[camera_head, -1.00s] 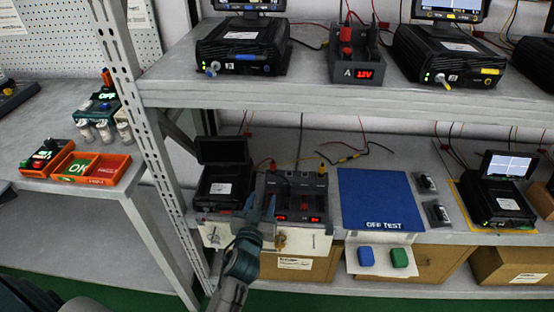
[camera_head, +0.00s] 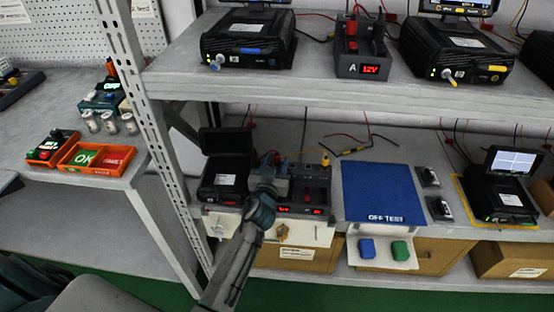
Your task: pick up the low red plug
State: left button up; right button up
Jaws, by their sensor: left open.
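The low red plug (camera_head: 277,159) stands at the back left of the dark power unit (camera_head: 318,197) on the lower shelf, beside a red cable. It is small and partly hidden by my gripper. My left gripper (camera_head: 275,172) reaches in from the front, over the left part of the unit, with its fingertips close to the plug. It is open; I cannot tell whether the fingers are around the plug or just in front of it. My right gripper is not in view.
A yellow plug (camera_head: 325,160) stands right of the red one. A black device (camera_head: 226,180) with a raised lid is close on the left. The blue mat (camera_head: 383,190) lies clear on the right. The upper shelf (camera_head: 300,88) hangs above, and a metal post (camera_head: 140,100) stands left.

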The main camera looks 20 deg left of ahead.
pick_arm(q)
jog(key=c, duration=0.9)
jog(key=shift+r, duration=0.15)
grip_shut()
